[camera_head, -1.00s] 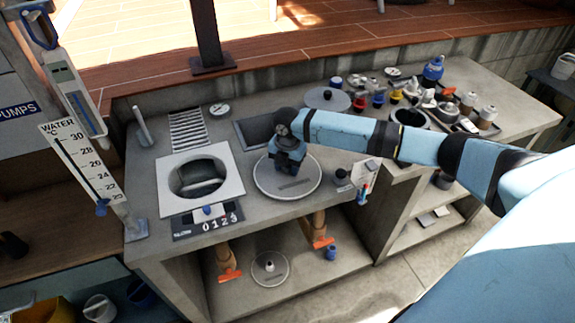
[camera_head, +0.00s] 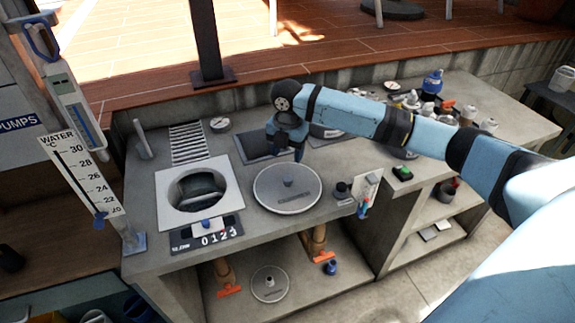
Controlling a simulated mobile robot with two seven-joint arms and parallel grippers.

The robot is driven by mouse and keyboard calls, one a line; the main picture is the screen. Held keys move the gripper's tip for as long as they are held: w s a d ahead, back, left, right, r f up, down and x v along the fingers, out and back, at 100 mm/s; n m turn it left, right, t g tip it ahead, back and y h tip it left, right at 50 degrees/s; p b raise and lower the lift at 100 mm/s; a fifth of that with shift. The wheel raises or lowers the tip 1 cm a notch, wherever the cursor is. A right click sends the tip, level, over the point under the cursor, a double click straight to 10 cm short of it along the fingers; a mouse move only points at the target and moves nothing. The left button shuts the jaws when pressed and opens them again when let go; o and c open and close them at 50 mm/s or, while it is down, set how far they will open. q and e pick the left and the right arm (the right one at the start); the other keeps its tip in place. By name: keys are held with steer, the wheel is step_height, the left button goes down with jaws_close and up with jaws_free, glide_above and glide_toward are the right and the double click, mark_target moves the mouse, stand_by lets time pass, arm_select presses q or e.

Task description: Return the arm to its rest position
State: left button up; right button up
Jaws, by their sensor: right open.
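My right arm reaches in from the right over the concrete counter (camera_head: 140,235). My right gripper (camera_head: 285,150) points down just behind a round grey lid (camera_head: 288,203) with a small knob, and looks apart from it. The jaws are open and I see nothing held; the fingertips are small and partly hidden by the wrist. The lid lies flat on the counter. My left gripper is out of view.
Left of the lid is a square white frame with a round opening (camera_head: 170,205). A water thermometer board (camera_head: 80,172) stands at the left. Bottles and jars, including a blue one (camera_head: 432,82), crowd the counter's back right. A dark post (camera_head: 205,40) rises behind.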

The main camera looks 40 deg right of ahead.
steer(key=shift+r, duration=0.7)
